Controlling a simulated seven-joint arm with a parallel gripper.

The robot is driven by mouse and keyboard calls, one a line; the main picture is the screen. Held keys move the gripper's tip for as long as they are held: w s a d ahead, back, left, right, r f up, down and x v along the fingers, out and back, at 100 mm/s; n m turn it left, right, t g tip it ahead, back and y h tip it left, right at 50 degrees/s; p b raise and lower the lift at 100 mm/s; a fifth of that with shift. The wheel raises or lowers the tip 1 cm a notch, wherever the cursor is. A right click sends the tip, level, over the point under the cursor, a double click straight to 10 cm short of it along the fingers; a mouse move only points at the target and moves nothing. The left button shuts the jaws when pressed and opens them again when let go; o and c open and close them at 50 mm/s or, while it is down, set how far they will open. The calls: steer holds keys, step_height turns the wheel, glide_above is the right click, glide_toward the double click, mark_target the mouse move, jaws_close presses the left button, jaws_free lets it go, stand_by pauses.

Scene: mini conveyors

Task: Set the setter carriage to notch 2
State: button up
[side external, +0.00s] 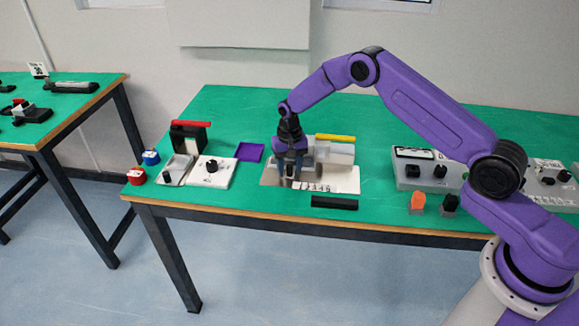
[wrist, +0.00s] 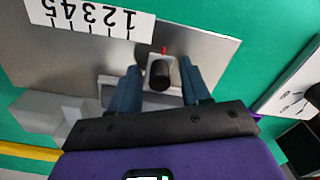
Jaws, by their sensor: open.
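The setter is a grey metal plate (wrist: 205,48) with a white number strip (wrist: 90,15) marked 1 to 5, upside down in the wrist view. Its small carriage (wrist: 151,62) has a black upright knob (wrist: 160,75) and a red pointer (wrist: 164,50). The pointer stands off the strip, beyond the end with the 1. My gripper (wrist: 161,70) is open, with one blue finger on each side of the knob and a gap visible on both sides. In the side view my gripper (side external: 291,172) points down over the plate (side external: 272,174) and hides most of the carriage.
A black bar (side external: 334,202) lies in front of the setter. A pale block with a yellow bar (side external: 335,138) stands behind it. A purple tray (side external: 249,152) and white knob panel (side external: 213,172) are to the left; a grey control box (side external: 428,170) is to the right.

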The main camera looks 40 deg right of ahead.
mark_target(309, 178)
jaws_close()
steer(key=shift+s+d, duration=2.15)
jaws_free()
steer(key=shift+r, duration=0.1)
step_height(309, 178, up, 17)
steer(key=shift+r, duration=0.15)
steer(key=shift+a, duration=0.1)
